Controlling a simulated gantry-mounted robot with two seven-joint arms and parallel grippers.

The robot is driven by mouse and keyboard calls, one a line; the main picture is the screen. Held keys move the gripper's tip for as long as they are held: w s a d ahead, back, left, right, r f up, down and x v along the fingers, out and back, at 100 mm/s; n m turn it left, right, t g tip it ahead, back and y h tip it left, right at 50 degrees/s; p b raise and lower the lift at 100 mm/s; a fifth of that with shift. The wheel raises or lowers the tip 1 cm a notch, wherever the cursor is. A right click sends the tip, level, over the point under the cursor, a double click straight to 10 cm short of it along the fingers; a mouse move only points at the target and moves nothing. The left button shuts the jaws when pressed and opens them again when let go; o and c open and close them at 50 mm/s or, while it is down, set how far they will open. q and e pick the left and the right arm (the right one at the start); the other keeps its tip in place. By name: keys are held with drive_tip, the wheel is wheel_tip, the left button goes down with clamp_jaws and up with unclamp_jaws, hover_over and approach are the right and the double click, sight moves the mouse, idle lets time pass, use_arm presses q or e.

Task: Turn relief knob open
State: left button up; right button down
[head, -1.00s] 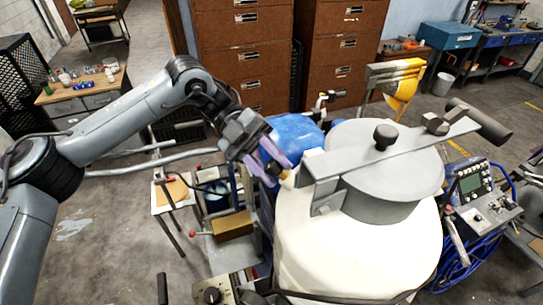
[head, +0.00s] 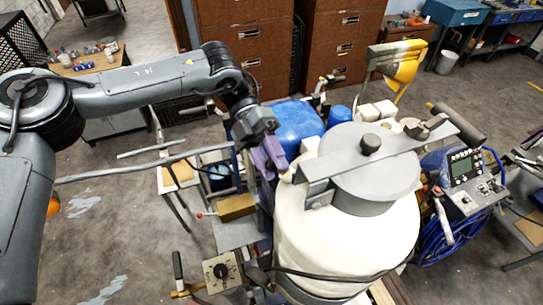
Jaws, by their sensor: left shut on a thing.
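The white tank (head: 345,240) of the line striper stands right of centre, with a grey lid (head: 375,155) and a flat clamp bar across it. My left gripper (head: 270,164), with purple fingers, is at the upper left side of the tank, next to the left end of the bar. It is shut on a small part there, which I take to be the relief knob. The fingers hide that part, so its turn position cannot be seen. My right gripper is out of view.
A blue rounded container (head: 292,127) is just behind my left gripper. A panel with a black dial (head: 221,271) is at the bottom, left of the tank. A control box (head: 467,180) stands to the right. Brown drawer cabinets (head: 250,50) are behind.

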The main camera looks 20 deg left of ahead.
use_arm(q)
drive_tip(key=shift+s+d, duration=0.1)
drive_tip(key=o, duration=1)
drive_tip(key=shift+w+a+r+b, duration=0.15)
drive_tip(key=shift+w+a+b, duration=0.15)
drive_tip(key=shift+w+a, duration=0.2)
drive_tip(key=b+v, duration=0.2)
drive_tip(key=v, duration=0.7)
drive_tip(key=shift+a+r, duration=0.2)
